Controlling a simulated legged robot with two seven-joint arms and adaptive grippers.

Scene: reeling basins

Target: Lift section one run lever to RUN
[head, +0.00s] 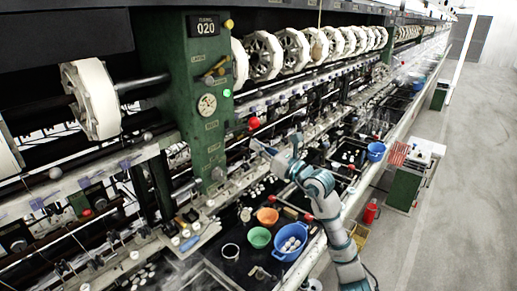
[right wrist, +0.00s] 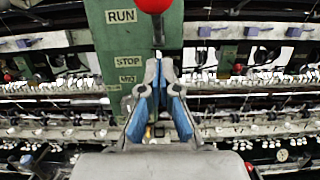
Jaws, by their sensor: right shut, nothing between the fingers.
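The run lever's red ball knob (head: 254,122) sticks out from the right side of the green machine post (head: 196,85). In the right wrist view the red knob (right wrist: 153,4) is cut off by the top edge, beside the RUN label (right wrist: 121,16) and above the STOP label (right wrist: 129,61). My right gripper (head: 257,146) is shut and empty, with its tips just below the knob in the picture. The right wrist view shows its blue-padded fingers (right wrist: 159,66) meeting under the knob, on or in front of the lever's stem. I cannot tell whether they touch. My left gripper is not in view.
The post carries a 020 sign (head: 205,28) and a round gauge (head: 207,104). Below my right arm are a blue basin (head: 291,240), a green bowl (head: 259,237) and an orange bowl (head: 267,216). Other red-knobbed rods stand near the basins. The aisle floor (head: 450,200) is clear.

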